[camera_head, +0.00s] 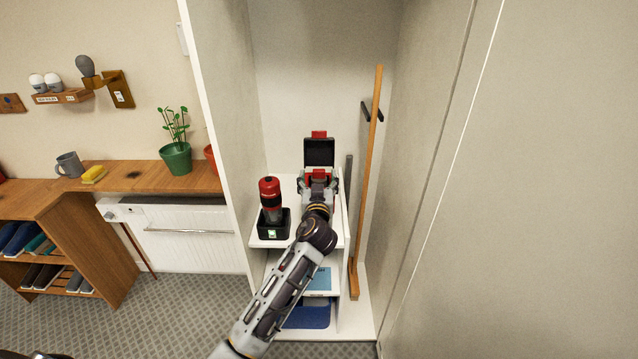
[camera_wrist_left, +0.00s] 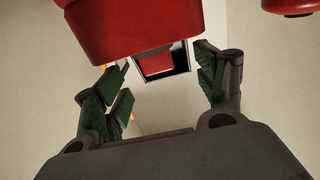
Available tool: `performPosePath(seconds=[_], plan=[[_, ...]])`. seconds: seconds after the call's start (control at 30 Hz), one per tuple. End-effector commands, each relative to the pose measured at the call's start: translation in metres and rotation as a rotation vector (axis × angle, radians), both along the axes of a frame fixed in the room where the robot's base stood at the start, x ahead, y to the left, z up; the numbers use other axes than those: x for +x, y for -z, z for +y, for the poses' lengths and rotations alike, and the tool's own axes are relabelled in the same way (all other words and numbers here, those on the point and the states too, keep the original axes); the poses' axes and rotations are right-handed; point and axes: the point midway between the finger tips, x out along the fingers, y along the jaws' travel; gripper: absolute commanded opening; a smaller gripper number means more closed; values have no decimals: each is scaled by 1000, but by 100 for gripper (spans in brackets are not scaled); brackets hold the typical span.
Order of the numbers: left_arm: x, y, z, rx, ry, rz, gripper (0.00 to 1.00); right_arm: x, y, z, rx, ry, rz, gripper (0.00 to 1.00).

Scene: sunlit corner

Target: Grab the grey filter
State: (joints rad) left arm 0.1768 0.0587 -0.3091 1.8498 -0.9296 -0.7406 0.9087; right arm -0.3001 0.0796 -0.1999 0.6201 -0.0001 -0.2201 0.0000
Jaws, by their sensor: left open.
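I cannot make out a grey filter for certain in either view. My left gripper (camera_head: 319,179) is open at the cabinet's upper shelf, in front of a black and red device (camera_head: 319,152) with a dark squarish part standing up. In the left wrist view, a red body (camera_wrist_left: 130,25) fills the top, close above the open fingers (camera_wrist_left: 162,88). Behind it is a dark-edged pale frame with red inside (camera_wrist_left: 160,64). Nothing is visibly gripped. The device's lower part is hidden by my gripper. My right gripper is not in view.
A red and black tool (camera_head: 270,195) stands in a black base (camera_head: 270,226) to the left on the same shelf. A wooden pole (camera_head: 367,175) leans at the right inside the cabinet. The cabinet's left wall (camera_head: 226,110) is close by. A plant (camera_head: 175,150) stands outside.

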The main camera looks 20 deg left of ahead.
Motion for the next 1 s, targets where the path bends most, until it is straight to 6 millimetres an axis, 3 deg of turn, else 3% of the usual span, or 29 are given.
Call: performPosePath(seconds=[0.57, 1.0], plan=[[6, 1, 2, 1, -1, 0, 71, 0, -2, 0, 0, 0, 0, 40], [37, 4, 8, 1, 0, -1, 71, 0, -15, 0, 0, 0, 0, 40]])
